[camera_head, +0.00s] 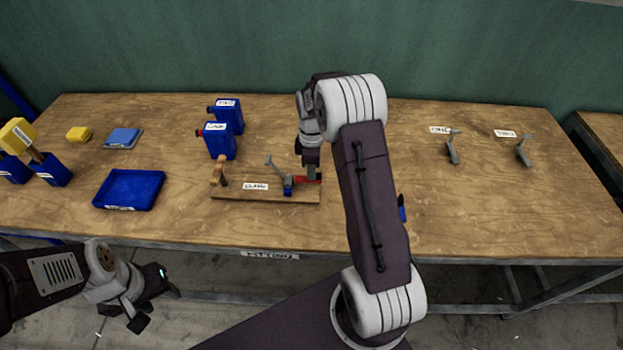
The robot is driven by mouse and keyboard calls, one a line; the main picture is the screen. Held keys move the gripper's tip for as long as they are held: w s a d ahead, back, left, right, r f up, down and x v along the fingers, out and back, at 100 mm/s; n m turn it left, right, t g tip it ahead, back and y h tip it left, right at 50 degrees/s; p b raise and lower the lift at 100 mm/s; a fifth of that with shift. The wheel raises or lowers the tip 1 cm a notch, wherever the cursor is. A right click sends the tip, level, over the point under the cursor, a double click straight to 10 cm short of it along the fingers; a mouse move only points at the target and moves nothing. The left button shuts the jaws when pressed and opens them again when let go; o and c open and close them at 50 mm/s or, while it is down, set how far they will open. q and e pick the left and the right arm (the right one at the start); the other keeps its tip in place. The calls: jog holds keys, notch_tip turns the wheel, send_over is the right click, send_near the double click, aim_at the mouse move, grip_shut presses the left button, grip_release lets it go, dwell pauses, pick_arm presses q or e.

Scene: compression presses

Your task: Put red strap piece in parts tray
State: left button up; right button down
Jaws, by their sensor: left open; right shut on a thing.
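The red strap piece (303,180) is at the right end of the wooden clamp board (235,194), beside a blue and grey clamp part (287,184). My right gripper (312,176) points down over it and is shut on it; the fingers hide part of the piece. I cannot tell whether the piece is lifted off the board. A blue tray (130,188), empty, lies on the left of the table; its label is too small to read. My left gripper (150,301) is open and empty, in front of and below the table's front edge.
Two blue bottles (219,141) stand behind the board. A wooden-handled tool (218,172) is at the board's left end. A blue pad (123,138), a yellow block (78,133) and blue bins (52,172) are at left. Two grey clamps (452,148) sit at right.

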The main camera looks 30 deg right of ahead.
jog(key=s+d+r, duration=0.1)
jog(key=s+r, duration=0.2)
jog(key=s, duration=0.2)
jog(key=s+d+r+b, duration=0.1)
jog(key=s+r, duration=0.2)
jog(key=s, duration=0.3)
jog(key=shift+s+r, duration=0.25)
jog(key=shift+r, duration=0.15)
